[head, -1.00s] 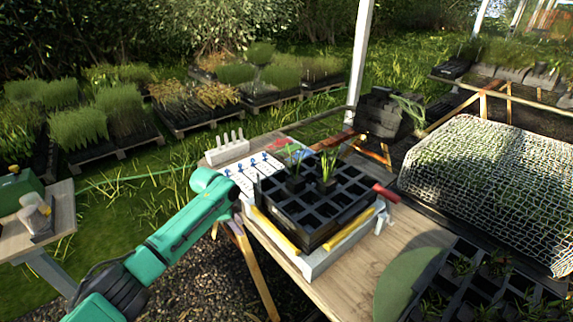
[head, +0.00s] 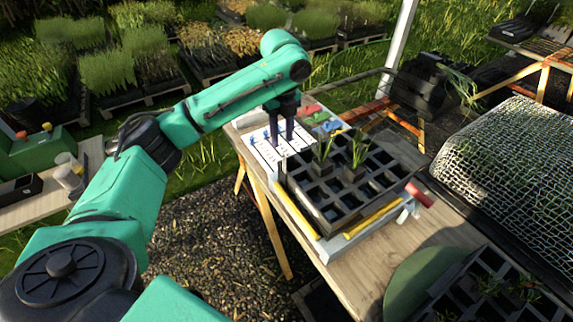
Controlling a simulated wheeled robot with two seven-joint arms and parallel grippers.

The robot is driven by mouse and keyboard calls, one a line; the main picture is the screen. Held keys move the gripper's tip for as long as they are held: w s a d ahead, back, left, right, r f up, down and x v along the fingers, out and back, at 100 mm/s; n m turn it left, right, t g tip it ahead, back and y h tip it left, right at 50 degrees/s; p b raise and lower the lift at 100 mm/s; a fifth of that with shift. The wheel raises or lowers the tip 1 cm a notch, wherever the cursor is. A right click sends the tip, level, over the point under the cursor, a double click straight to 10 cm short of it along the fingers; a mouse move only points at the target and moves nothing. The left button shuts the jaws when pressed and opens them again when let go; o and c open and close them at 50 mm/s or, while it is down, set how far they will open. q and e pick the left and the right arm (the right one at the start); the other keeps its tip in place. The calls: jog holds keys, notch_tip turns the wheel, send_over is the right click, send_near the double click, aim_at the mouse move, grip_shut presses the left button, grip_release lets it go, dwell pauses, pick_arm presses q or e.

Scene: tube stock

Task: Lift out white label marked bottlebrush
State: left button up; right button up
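Several white labels (head: 268,155) with blue marks lie side by side at the left end of the wooden bench, left of the black cell tray (head: 330,206). Their writing is too small to read, so I cannot tell which one is marked bottlebrush. My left gripper (head: 282,141) points down over the labels, its two dark fingers apart with a gap between them. It looks empty, and it covers part of the labels. I cannot tell whether the fingertips touch them. My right gripper is not in view.
The black tray holds small green plants (head: 358,150) and has yellow strips (head: 374,218) along its edges. A red-handled item (head: 418,194) lies at its right. A netted cover (head: 505,160) and another dark tray (head: 488,290) lie further right. Bare bench (head: 360,272) shows in front.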

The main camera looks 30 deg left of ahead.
aim_at(284, 158)
pick_arm(q)
jog(key=f+p, duration=0.1)
jog(key=f, duration=0.3)
jog(key=f+p, duration=0.1)
jog(key=f, duration=0.3)
jog(key=shift+w+d+f, duration=0.15)
jog(key=shift+d, duration=0.05)
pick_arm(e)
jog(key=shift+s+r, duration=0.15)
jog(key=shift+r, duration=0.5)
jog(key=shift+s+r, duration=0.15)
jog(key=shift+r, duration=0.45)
pick_arm(q)
grip_shut()
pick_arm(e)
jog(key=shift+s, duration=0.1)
